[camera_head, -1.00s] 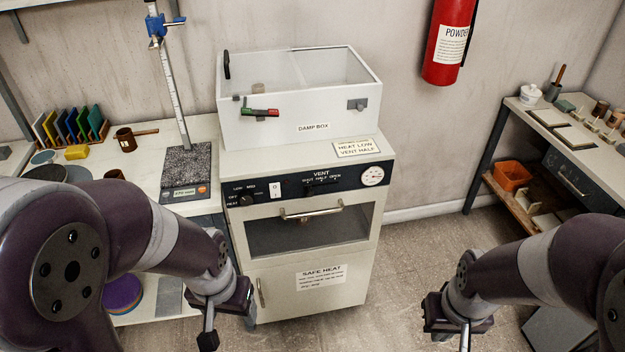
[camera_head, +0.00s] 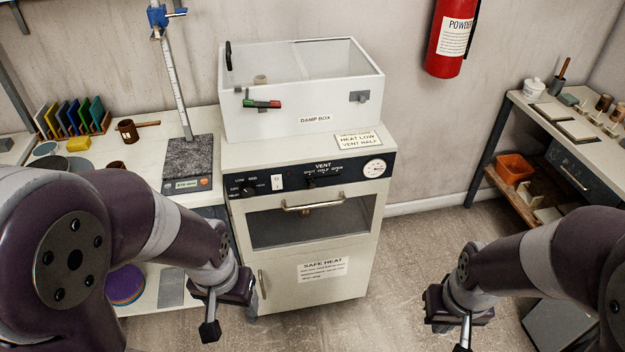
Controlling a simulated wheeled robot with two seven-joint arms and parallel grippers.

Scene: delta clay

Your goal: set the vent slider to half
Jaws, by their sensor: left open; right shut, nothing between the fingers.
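The vent slider (camera_head: 310,183) is a small dark knob on the black control panel of the kiln-like cabinet (camera_head: 285,277), below the word VENT and a row of small labels. It looks left of the panel's middle label; its exact setting is too small to tell. My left gripper (camera_head: 210,328) is open and empty, low and to the left in front of the cabinet. My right gripper (camera_head: 464,344) is shut and empty, at the lower right over the floor, well away from the panel. Its fingertips are near the bottom edge of the picture.
A rotary knob (camera_head: 247,191), a white switch (camera_head: 277,182) and a round dial (camera_head: 375,168) share the panel. A door handle (camera_head: 311,207) sticks out below. A damp box (camera_head: 300,95) and a sign (camera_head: 358,140) are on top.

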